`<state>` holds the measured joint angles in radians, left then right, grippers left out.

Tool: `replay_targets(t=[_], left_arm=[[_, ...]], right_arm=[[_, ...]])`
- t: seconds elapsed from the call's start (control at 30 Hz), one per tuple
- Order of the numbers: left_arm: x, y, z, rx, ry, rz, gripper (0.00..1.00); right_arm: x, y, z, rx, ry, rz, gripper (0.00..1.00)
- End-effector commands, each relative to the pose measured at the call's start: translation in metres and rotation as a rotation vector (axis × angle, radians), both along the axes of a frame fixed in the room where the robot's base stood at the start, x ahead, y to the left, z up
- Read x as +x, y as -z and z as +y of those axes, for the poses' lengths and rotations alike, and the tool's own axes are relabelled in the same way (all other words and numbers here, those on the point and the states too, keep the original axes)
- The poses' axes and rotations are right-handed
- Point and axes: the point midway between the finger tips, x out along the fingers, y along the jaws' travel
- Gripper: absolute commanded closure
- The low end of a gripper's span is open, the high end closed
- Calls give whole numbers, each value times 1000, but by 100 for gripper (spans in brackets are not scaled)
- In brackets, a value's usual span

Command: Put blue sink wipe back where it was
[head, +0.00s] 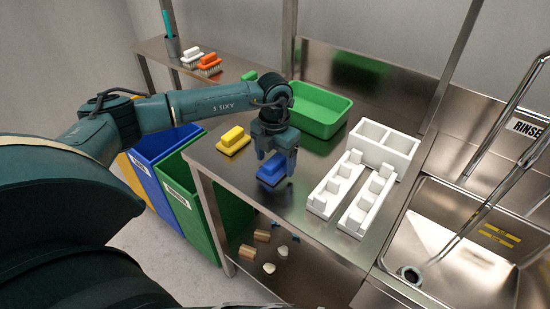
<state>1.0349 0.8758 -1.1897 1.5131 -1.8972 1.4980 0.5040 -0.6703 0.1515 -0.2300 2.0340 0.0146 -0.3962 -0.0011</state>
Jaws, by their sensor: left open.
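The blue sink wipe (270,170) is a blue brush-like block on the steel table, near its front left part. My left gripper (275,168) points down right over the blue wipe, with its fingers at the wipe's two sides. The gripper is open. I cannot tell whether the fingers touch the wipe, and part of the wipe is hidden behind them. My right gripper is not in view.
A yellow wipe (233,140) lies left of my gripper. A green tub (318,110) stands behind, and white holders (338,184) and a white divided box (385,147) to the right. A sink (450,245) is at the far right. Bins (190,200) stand left of the table.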

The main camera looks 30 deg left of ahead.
Motion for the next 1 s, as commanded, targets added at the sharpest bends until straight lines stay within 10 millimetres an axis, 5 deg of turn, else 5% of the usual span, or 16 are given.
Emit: replay_targets(t=[0.6,1.0], left_arm=[[0,-110,1,0,-1,-3,24],[-1,-121,1,0,0,0,24]], right_arm=[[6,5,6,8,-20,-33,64],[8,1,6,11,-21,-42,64]])
